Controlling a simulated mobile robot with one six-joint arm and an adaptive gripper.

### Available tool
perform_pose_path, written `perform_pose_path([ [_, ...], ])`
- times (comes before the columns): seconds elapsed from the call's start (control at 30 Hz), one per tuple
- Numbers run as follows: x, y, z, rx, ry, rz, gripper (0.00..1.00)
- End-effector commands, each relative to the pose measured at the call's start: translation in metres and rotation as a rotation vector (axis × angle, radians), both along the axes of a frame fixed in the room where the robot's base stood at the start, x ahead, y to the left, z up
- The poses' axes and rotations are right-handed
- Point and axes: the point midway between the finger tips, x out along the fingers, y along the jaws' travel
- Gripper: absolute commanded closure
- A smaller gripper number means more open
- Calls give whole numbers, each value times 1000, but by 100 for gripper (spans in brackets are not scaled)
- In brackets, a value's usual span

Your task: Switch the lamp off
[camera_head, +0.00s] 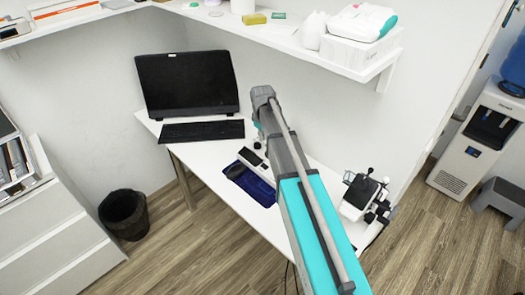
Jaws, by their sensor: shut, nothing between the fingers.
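I cannot make out a lamp for certain. A white and black device with dark knobs (362,194) stands at the right end of the white desk (222,166); I cannot tell what it is. A small white device with dark parts (249,158) lies on the desk left of my arm, beside a dark blue item (252,186). My grey and turquoise arm crosses the desk from the lower right and hides part of it. My gripper does not show; the far end of the arm is hidden behind its own links.
A black monitor (187,83) and keyboard (202,131) stand at the desk's back left. A white shelf (318,56) with boxes hangs above. A black bin (125,213) and white drawers (62,247) are at left, a water dispenser (478,143) and grey stool (500,203) at right.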

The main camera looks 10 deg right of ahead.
Motion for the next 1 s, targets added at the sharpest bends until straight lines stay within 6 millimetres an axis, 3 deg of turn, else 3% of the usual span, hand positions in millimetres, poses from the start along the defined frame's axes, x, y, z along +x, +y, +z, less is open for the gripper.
perform_pose_path([
  [1.0, 0, -1, -68, 0, 0, -2, 100],
])
